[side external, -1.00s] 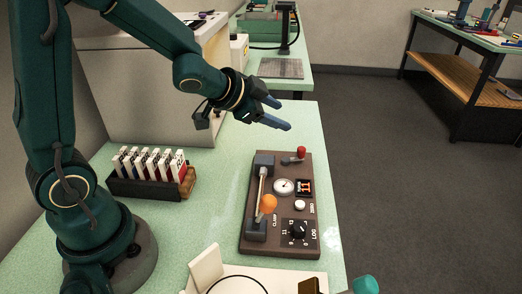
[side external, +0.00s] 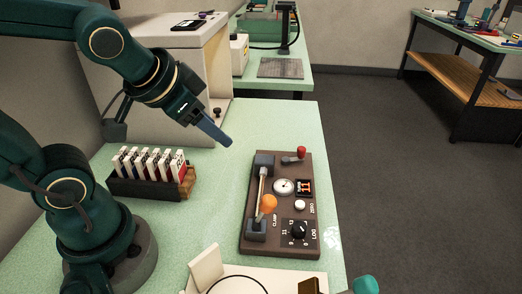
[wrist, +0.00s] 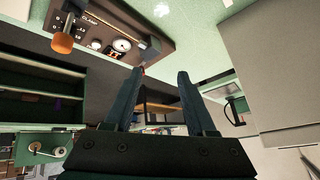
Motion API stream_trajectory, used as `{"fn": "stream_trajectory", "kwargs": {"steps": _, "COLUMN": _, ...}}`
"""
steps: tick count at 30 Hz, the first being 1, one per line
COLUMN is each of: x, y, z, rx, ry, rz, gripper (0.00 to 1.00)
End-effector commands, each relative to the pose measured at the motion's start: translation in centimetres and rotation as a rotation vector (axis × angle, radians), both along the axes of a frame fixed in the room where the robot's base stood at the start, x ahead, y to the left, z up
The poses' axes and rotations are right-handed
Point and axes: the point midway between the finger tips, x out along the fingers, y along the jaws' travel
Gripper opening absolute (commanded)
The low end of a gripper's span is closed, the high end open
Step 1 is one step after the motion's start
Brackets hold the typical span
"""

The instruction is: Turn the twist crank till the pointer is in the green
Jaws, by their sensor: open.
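A dark brown panel (side external: 249,243) lies on the green bench. The red-knobbed crank (side external: 299,154) is at its far right corner. The round white dial (side external: 284,186) sits below the crank; its pointer and any green band are too small to read. My gripper (side external: 226,142) is in the air left of the panel's far end, apart from the crank. In the wrist view, my gripper (wrist: 162,74) has its two fingers spread with nothing between them. The panel (wrist: 150,22) and dial (wrist: 122,45) show at upper left there; a small red spot shows by the left fingertip.
The panel also carries an orange-knobbed clamp bar (side external: 268,204), a red-digit display (side external: 304,187), a white button (side external: 300,204) and a black LOG knob (side external: 298,230). A rack of several vials (side external: 150,166) stands left. A large pale box (side external: 140,115) stands behind. Bench between rack and panel is clear.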

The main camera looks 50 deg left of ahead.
Motion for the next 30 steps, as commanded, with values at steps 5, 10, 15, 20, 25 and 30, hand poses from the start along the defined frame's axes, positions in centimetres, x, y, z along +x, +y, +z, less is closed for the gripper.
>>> {"fn": "stream_trajectory", "kwargs": {"steps": 5, "x": -3.0, "y": -1.4, "z": -0.2, "rx": -0.083, "ry": 0.049, "rz": 0.020, "gripper": 0.56}}
{"fn": "stream_trajectory", "kwargs": {"steps": 10, "x": -5.0, "y": -2.6, "z": -0.5, "rx": -0.144, "ry": 0.090, "rz": 0.025, "gripper": 0.56}}
{"fn": "stream_trajectory", "kwargs": {"steps": 15, "x": -6.1, "y": -3.3, "z": -0.6, "rx": -0.176, "ry": 0.113, "rz": 0.023, "gripper": 0.56}}
{"fn": "stream_trajectory", "kwargs": {"steps": 20, "x": -6.3, "y": -3.4, "z": -0.7, "rx": -0.184, "ry": 0.119, "rz": 0.022, "gripper": 0.56}}
{"fn": "stream_trajectory", "kwargs": {"steps": 25, "x": -6.3, "y": -3.4, "z": -0.7, "rx": -0.183, "ry": 0.118, "rz": 0.022, "gripper": 0.56}}
{"fn": "stream_trajectory", "kwargs": {"steps": 30, "x": -6.3, "y": -3.4, "z": -0.6, "rx": -0.182, "ry": 0.118, "rz": 0.023, "gripper": 0.56}}
